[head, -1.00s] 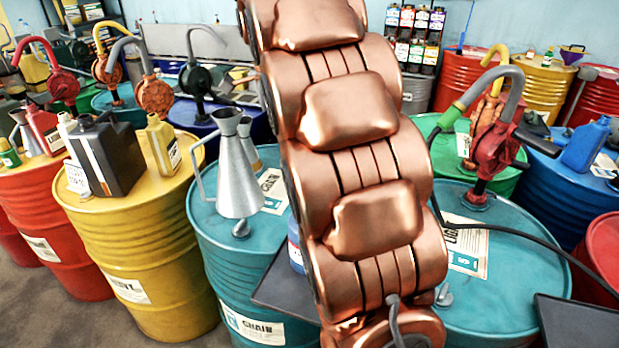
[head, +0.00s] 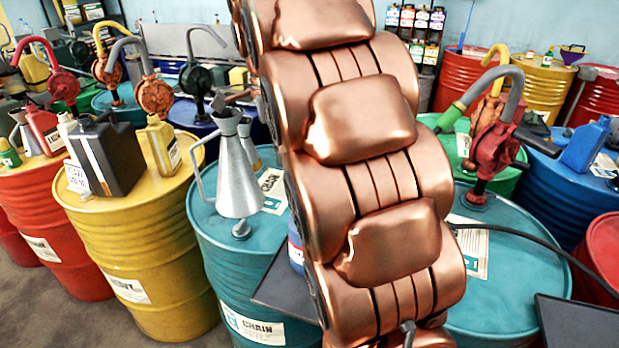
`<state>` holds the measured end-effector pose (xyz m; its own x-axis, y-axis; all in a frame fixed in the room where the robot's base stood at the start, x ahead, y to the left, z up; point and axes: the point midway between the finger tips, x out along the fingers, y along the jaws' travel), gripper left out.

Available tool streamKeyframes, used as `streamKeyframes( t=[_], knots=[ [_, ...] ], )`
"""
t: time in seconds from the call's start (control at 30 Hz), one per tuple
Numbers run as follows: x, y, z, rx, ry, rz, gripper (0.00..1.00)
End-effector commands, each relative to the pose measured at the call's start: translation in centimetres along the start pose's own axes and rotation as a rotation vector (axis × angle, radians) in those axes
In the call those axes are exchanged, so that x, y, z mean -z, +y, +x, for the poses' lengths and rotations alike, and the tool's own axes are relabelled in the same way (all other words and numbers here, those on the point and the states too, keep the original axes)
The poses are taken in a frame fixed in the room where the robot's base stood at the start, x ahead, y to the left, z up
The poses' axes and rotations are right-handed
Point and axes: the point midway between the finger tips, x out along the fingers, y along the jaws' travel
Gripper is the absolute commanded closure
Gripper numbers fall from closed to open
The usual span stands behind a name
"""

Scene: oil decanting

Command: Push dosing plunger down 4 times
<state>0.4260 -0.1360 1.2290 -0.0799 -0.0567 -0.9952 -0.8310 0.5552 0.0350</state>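I cannot make out the dosing plunger in the head view. My copper-coloured segmented arm fills the middle of the picture, and my gripper is out of sight. A blue container (head: 296,247) shows only as a narrow strip at the arm's left edge; its top is hidden behind the arm. It is by a dark flat tray (head: 277,291) at the front of a teal drum (head: 221,268).
A metal funnel can (head: 237,180) stands on the teal drum left of my arm. A red hand pump (head: 489,150) stands on another teal drum (head: 508,290) at right. A yellow drum (head: 145,262) carries a black jug (head: 107,158). Drums crowd both sides.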

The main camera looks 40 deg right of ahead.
Motion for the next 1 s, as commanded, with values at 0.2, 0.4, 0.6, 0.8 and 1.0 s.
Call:
streamKeyframes(
  t=[0.2, 0.4, 0.6, 0.8, 1.0],
  knots=[
    [-1.1, 5.5, 3.0, -0.022, -0.013, -0.443, 1.00],
    [-1.7, 10.6, 6.5, -0.032, -0.032, -0.871, 1.00],
    [-1.7, 16.1, 10.5, -0.043, -0.054, -1.306, 1.00],
    [-1.1, 21.5, 14.8, -0.053, -0.080, -1.734, 1.00],
    [-0.4, 25.1, 17.9, -0.052, -0.098, -2.038, 1.00]
  ],
)
